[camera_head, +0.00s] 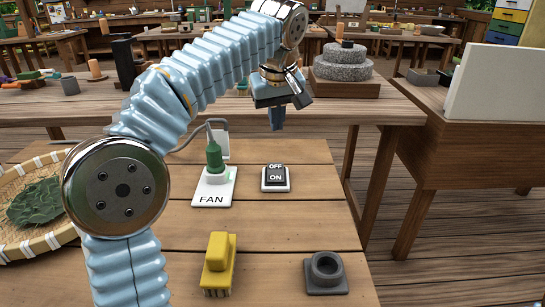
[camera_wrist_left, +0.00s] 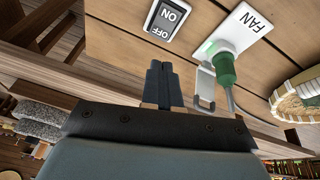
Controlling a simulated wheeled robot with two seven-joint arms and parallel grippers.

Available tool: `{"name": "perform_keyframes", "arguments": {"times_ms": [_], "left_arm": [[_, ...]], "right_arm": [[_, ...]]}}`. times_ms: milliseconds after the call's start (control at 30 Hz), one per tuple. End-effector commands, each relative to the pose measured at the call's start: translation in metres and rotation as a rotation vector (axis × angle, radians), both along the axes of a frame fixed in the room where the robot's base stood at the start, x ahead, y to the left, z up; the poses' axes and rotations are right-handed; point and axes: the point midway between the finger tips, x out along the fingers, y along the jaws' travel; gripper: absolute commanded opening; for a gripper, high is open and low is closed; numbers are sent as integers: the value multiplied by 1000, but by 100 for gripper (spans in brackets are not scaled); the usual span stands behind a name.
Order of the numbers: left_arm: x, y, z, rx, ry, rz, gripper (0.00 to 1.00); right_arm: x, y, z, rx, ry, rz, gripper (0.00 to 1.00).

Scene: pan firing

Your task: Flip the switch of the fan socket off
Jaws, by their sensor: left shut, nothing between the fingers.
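The fan socket (camera_head: 214,188) is a white plate marked FAN with a green plug (camera_head: 214,157) in it, on the wooden table. It also shows in the left wrist view (camera_wrist_left: 248,22). Right of it sits the switch (camera_head: 276,177), a black rocker in a white frame, marked OFF and ON; the left wrist view shows it too (camera_wrist_left: 165,21). My left gripper (camera_head: 277,124) is shut and empty, above the table and beyond the switch, apart from it. Its closed fingers (camera_wrist_left: 163,85) point toward the switch side in the wrist view. My right gripper is not in view.
A yellow brush (camera_head: 218,262) and a grey ring-shaped block (camera_head: 326,272) lie nearer on the table. A woven basket (camera_head: 20,248) with green leaves is at the left. A grey stone mill (camera_head: 343,65) stands on the table behind. Bare wood surrounds the switch.

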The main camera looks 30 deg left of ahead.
Motion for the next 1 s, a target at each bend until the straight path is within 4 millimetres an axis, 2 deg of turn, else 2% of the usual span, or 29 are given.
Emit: {"name": "perform_keyframes", "arguments": {"times_ms": [100,200,633,767,1000], "left_arm": [[-2,-6,2,66,0,-169,0],[-3,-9,3,94,1,-240,0],[-2,-8,-1,100,3,-255,0],[3,-6,-16,100,4,-254,0],[19,2,-63,100,6,-254,0]], "right_arm": [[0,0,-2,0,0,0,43],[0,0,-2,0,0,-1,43],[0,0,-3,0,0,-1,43],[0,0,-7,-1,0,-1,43],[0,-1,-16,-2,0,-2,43]]}}
